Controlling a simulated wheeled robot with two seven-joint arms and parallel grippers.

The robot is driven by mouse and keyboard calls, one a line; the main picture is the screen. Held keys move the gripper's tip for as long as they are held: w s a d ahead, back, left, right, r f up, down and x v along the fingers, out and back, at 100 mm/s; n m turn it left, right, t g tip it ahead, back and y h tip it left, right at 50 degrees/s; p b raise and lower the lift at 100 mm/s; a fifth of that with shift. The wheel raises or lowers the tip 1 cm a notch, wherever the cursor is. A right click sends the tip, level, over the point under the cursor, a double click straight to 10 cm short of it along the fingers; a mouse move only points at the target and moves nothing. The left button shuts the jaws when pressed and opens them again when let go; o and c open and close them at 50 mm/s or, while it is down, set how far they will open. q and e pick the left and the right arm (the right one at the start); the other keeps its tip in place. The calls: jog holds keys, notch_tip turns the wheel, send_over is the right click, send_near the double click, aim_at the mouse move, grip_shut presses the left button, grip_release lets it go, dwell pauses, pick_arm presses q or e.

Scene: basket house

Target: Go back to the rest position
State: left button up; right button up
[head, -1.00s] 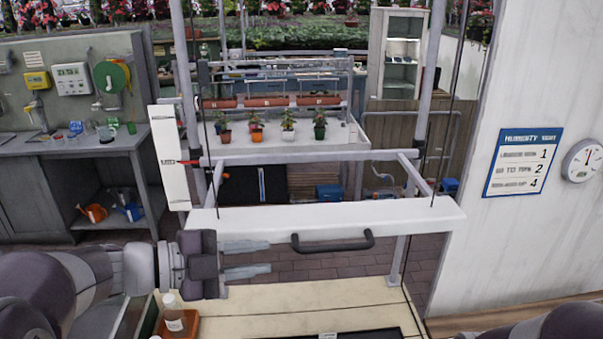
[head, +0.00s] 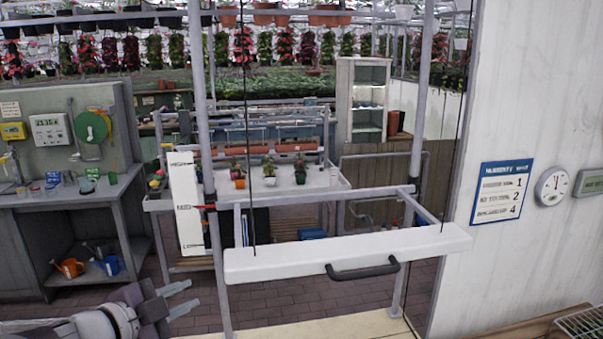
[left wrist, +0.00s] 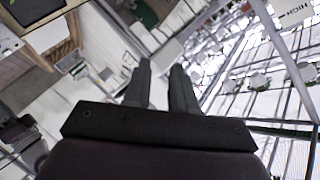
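My left gripper (head: 181,298) is low at the left of the head view, left of the white bar and apart from it. Its two fingers are spread with nothing between them. In the left wrist view its fingers (left wrist: 160,85) also show apart and empty. The white bar (head: 350,252) with a black handle (head: 362,270) hangs on thin cables in a grey metal frame. A red pointer (head: 203,207) stands beside the upright white scale board (head: 187,205), nearer its middle than its ends. My right gripper is not in view.
A humidity sign (head: 501,191) and a round dial (head: 551,186) are on the white wall at right. A grey workbench (head: 70,195) stands at left. Potted plants stand on the table (head: 318,181) behind the frame. A pale tabletop (head: 330,331) is at the bottom.

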pick_arm(q)
jog(key=s+a+f+n+g+y, duration=0.4)
jog(key=a+f+n+y, duration=0.55)
jog(key=f+n, duration=0.25)
jog(key=s+d+f+n+g+h, duration=0.2)
jog(key=s+d+f+n+g, duration=0.2)
jog(key=s+d+f+g, duration=0.3)
jog(key=s+d+f, duration=0.3)
jog(key=s+d, duration=0.1)
jog(key=s, duration=0.1)
jog(key=shift+s+g+b, duration=0.3)
jog(key=shift+b, duration=0.1)
jog(key=shift+h, duration=0.25)
